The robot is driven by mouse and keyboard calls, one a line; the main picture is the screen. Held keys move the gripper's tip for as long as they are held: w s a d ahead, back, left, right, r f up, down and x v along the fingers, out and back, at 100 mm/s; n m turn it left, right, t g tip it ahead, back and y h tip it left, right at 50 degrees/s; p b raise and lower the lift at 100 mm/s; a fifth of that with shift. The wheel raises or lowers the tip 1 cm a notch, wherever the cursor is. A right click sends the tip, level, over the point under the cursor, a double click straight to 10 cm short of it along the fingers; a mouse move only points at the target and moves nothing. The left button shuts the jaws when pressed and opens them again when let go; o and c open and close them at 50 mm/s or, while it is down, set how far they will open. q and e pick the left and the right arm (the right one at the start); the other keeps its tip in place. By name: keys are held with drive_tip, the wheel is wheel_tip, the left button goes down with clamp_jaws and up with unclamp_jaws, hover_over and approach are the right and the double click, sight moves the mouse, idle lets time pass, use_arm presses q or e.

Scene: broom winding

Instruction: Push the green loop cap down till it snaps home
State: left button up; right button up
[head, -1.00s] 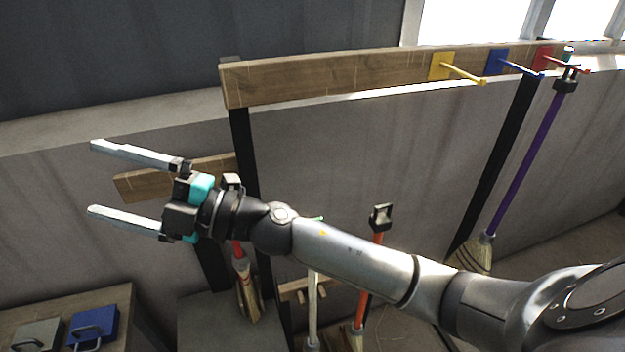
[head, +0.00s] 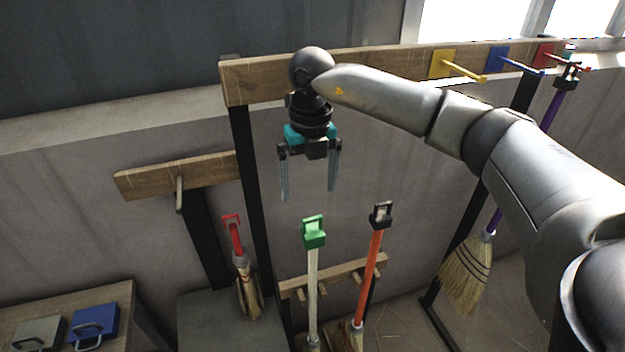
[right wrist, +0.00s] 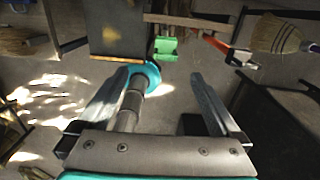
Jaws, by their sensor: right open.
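The green loop cap (head: 313,232) sits on top of a pale broom handle (head: 313,285) that stands upright in front of the wall. The cap also shows in the right wrist view (right wrist: 165,46), beyond the fingertips. My right gripper (head: 309,193) points down with its fingers spread, above the cap and apart from it. It is empty. In the right wrist view its two fingers (right wrist: 160,82) lie to either side of the cap's direction. Whether the cap is fully seated cannot be told. My left gripper is not in view.
An orange-handled broom (head: 368,270) with a black loop cap stands close on the right. A red-capped broom (head: 238,255) stands left. A wooden rail with yellow (head: 442,64), blue and red hooks runs above. A low wooden rack (head: 340,272) is behind the handles.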

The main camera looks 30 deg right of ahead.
sight(313, 231)
drive_tip(key=shift+d+r, duration=0.1)
drive_tip(key=shift+d, duration=0.35)
drive_tip(key=shift+s, duration=0.1)
wheel_tip(313, 231, down, 12)
drive_tip(key=b, duration=0.8)
drive_tip(key=shift+a+b, duration=0.1)
drive_tip(key=shift+b, duration=0.25)
drive_tip(key=shift+c, duration=0.2)
clamp_jaws()
drive_tip(key=shift+f, duration=0.45)
idle(0.5)
drive_tip(key=shift+s+f+b, duration=0.15)
drive_tip(key=shift+f+b, duration=0.2)
idle(0.5)
